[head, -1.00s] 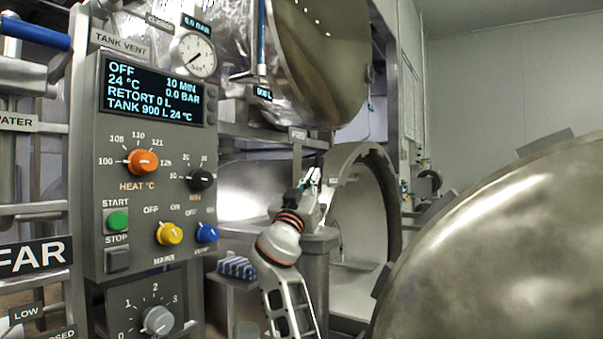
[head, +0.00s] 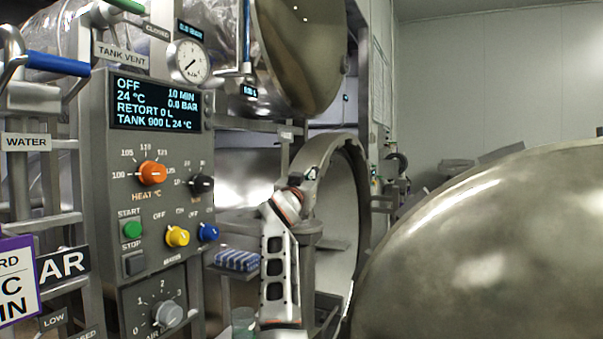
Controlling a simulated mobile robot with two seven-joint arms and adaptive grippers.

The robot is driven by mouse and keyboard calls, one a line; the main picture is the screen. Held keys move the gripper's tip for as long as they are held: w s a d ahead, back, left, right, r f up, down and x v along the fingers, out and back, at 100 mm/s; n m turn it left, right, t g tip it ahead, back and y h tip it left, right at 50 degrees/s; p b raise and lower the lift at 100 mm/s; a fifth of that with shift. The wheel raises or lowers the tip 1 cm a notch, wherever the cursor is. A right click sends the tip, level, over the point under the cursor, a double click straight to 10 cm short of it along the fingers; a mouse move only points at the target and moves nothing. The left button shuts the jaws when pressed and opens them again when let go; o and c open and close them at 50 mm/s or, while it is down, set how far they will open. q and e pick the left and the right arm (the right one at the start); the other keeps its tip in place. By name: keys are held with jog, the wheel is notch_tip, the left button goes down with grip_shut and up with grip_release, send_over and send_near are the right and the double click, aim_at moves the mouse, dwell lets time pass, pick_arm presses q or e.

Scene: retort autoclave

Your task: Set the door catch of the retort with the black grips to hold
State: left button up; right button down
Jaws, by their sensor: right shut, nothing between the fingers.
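A retort (head: 345,147) stands open beyond the control panel, with a round steel rim and a pale interior. A large domed steel door (head: 480,250) fills the lower right. I cannot make out black grips or the door catch clearly; the near side of the rim is partly behind my arm. My right gripper (head: 311,174) is small in view, in front of the retort's near rim edge. Its fingers are shut and empty. I cannot tell whether it touches the rim. My left gripper is not in view.
The grey control panel (head: 153,220) with display, coloured knobs and start button stands left of my right arm. A pressure gauge (head: 188,62) and a steel vessel end (head: 300,50) are above. Blue-striped cloth (head: 237,261) lies below. Pipes and valve handles crowd the left edge.

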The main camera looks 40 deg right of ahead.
jog(key=shift+w+d+f, duration=0.25)
jog(key=shift+d+f, duration=0.15)
jog(key=shift+d, duration=0.25)
jog(key=shift+w+d+f+p, duration=0.2)
jog(key=shift+d+f+p, duration=0.1)
jog(key=shift+d, duration=0.25)
jog(key=shift+w+d+f+p, duration=0.1)
jog(key=shift+d+f+p, duration=0.05)
jog(key=shift+d+p, duration=0.2)
jog(key=shift+w+d+f+g+y, duration=0.15)
jog(key=shift+f+g+y, duration=0.3)
jog(key=shift+g+y, duration=0.05)
jog(key=shift+p, duration=0.3)
